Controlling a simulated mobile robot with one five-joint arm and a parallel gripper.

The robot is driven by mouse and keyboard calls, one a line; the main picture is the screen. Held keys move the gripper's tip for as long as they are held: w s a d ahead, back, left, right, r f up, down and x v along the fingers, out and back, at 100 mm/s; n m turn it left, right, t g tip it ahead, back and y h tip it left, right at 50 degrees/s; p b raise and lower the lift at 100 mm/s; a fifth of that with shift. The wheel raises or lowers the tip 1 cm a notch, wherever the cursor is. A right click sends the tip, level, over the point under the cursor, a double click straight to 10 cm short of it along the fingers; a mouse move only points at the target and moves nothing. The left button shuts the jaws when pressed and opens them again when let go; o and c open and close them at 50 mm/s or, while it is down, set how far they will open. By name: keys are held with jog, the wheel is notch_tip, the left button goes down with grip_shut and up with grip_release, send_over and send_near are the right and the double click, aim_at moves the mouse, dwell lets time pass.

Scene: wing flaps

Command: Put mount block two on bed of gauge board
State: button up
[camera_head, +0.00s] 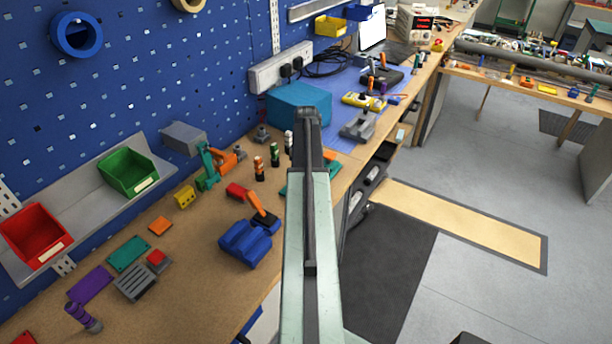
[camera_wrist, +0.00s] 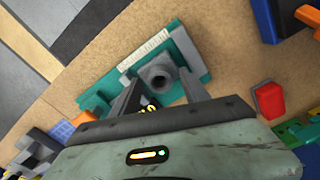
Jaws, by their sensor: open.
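The teal gauge board (camera_wrist: 205,62) with a white scale strip (camera_wrist: 150,46) lies on the brown bench in the wrist view. In the head view its teal edge (camera_head: 333,163) shows beside my arm, which hides most of it. A grey block with a round hollow top (camera_wrist: 157,73) stands over the board's middle; it looks like a mount block, but I cannot read a number on it. My gripper (camera_wrist: 158,82) is open, with one finger on each side of this grey block. Whether the fingers touch it is unclear. The gripper's tips are hidden in the head view.
A red block (camera_wrist: 269,100) and a blue part (camera_wrist: 268,18) lie right of the board in the wrist view. In the head view, a blue block (camera_head: 245,243), dark canisters (camera_head: 274,154) and a teal box (camera_head: 299,105) stand near my arm. The bench's front edge is close.

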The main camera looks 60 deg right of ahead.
notch_tip(320, 180, up, 12)
jog(key=p, duration=1)
jog(key=shift+f+p, duration=0.2)
jog(key=shift+p, duration=0.15)
jog(key=shift+f, duration=0.1)
jog(key=w+a+n, duration=0.1)
jog(key=w+a, duration=0.4)
jog(key=a, duration=0.4)
jog(key=w+a+n, duration=0.1)
jog(key=w+a, duration=0.5)
jog(key=a, duration=0.4)
jog(key=w+a, duration=0.5)
jog(key=a, duration=0.4)
jog(key=a+n, duration=0.2)
jog(key=a, duration=2.9)
jog(key=shift+s+n, duration=0.2)
jog(key=shift+n, duration=0.1)
